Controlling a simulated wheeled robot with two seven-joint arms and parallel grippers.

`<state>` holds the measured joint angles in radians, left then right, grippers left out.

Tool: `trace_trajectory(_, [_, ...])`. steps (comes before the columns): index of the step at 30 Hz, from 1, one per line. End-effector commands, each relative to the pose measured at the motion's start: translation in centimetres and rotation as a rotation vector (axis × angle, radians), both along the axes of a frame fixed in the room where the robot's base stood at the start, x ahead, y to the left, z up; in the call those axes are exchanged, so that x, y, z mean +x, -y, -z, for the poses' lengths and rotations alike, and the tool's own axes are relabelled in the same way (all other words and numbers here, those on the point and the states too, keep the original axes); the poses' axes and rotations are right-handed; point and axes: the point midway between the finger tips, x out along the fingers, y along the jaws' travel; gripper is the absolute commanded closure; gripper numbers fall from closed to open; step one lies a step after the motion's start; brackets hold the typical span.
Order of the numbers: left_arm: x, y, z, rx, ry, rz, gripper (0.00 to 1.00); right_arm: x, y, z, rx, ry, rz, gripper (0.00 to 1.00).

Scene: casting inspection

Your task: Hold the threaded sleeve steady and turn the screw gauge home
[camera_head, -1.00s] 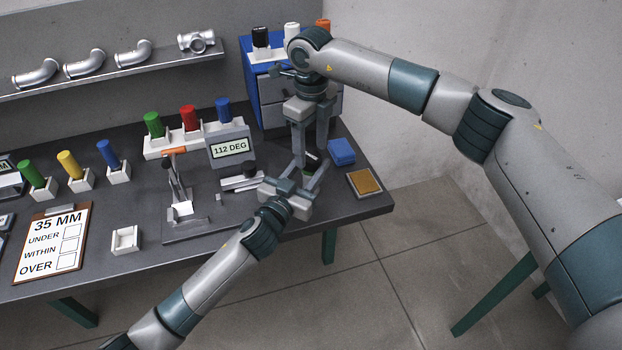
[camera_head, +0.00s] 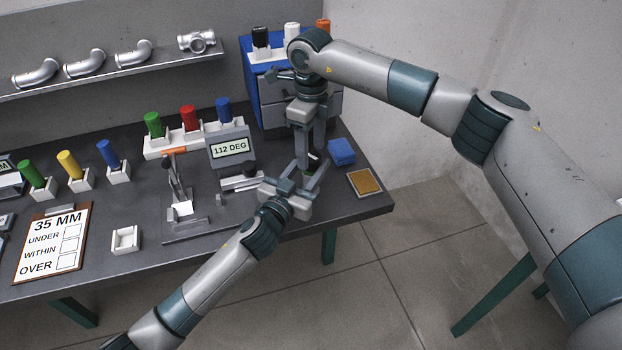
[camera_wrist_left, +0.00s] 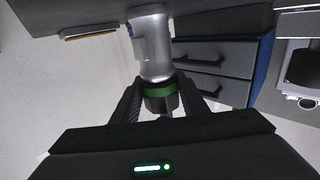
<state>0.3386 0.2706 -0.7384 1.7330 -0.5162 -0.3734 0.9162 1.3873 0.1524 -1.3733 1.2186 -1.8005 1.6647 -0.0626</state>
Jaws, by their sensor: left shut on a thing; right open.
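A silver sleeve (camera_wrist_left: 152,45) shows in the left wrist view, with a green-banded dark piece (camera_wrist_left: 158,92) at its end that looks like the screw gauge. My left gripper (camera_head: 306,178) is shut on the sleeve at the right part of the table; its fingers flank the part near the green band in the left wrist view. My right gripper (camera_head: 311,150) points down from above, open, with its fingers close over the same spot. In the head view, the fingers hide most of the sleeve and gauge. How far the gauge is threaded in cannot be told.
A blue drawer cabinet (camera_head: 252,92) stands behind the grippers. A blue block (camera_head: 341,152) and a tan-topped pad (camera_head: 364,182) lie to the right, near the table edge. A display reading 112 DEG (camera_head: 229,147) and a measuring stand (camera_head: 187,228) are close on the left.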

Motion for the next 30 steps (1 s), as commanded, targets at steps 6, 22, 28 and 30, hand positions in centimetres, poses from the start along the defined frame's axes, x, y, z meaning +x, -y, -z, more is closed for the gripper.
trace_trajectory(6, [0.0, 0.0, 0.0, 0.0, 0.0, 0.0, 1.0, -0.1, 0.0, 3.0, 0.0, -0.002, 0.0, 0.44])
trace_trajectory(22, [0.0, 0.0, 0.0, 0.0, 0.0, 0.0, 1.0, 0.0, 0.0, 5.6, 0.0, 0.0, 0.001, 0.44])
trace_trajectory(28, [0.0, 0.0, 0.0, 0.0, 0.0, 0.0, 1.0, 0.0, 0.0, 5.5, 0.0, 0.0, 0.001, 0.71])
trace_trajectory(30, [0.0, 0.0, 0.0, 0.0, 0.0, 0.0, 1.0, 0.0, 0.0, 5.5, 0.0, 0.0, 0.001, 0.86])
